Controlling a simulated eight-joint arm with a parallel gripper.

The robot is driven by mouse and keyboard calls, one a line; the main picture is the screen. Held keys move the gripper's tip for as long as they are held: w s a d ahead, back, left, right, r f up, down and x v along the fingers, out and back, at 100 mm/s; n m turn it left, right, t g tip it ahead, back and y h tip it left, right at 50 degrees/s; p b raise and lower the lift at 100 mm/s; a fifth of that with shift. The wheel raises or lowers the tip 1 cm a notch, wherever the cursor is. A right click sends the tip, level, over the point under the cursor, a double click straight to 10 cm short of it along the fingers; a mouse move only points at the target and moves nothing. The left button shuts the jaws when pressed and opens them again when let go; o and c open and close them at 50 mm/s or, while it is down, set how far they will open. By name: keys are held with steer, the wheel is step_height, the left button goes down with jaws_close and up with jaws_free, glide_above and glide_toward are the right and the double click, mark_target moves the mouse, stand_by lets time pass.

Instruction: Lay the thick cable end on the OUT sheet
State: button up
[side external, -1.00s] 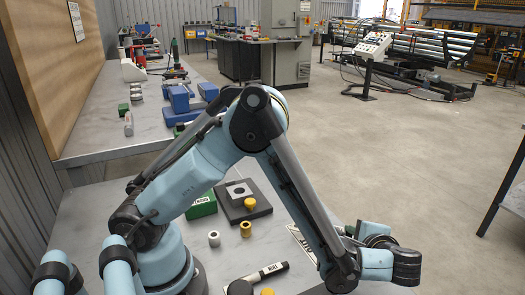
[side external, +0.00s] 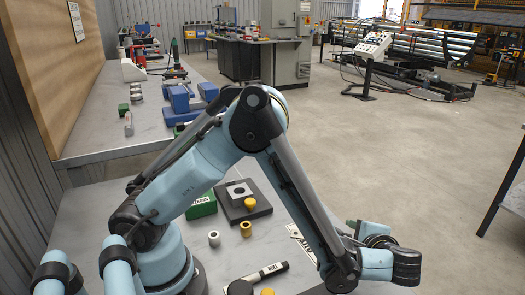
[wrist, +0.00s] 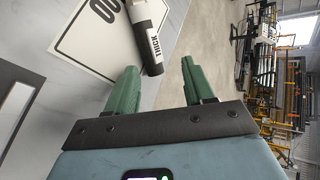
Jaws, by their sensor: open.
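The sheet also shows in the side view (side external: 299,240), partly behind my arm; the thick end is hidden there. My gripper (wrist: 159,65) has two green fingers, spread apart. The near tip of the thick end appears between them in the picture, with visible gaps on both sides. Whether the fingers are at its height I cannot tell.
A similar black piece with a white label (side external: 264,272) lies at the table's front. The table edge is close to the right of the thick end.

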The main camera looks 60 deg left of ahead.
steer(key=v, duration=1.2)
steer(key=s+a+r+n+t+h, duration=0.1)
steer(key=s+a+r+n+h, duration=0.1)
steer(key=a+h, duration=0.3)
steer(key=s+a+r+n+t+h, duration=0.2)
steer(key=s+a+r+n+h, duration=0.1)
steer(key=a, duration=0.8)
steer(key=shift+s+n+h, duration=0.85)
steer(key=shift+n+h, duration=0.15)
steer(key=shift+h, duration=0.3)
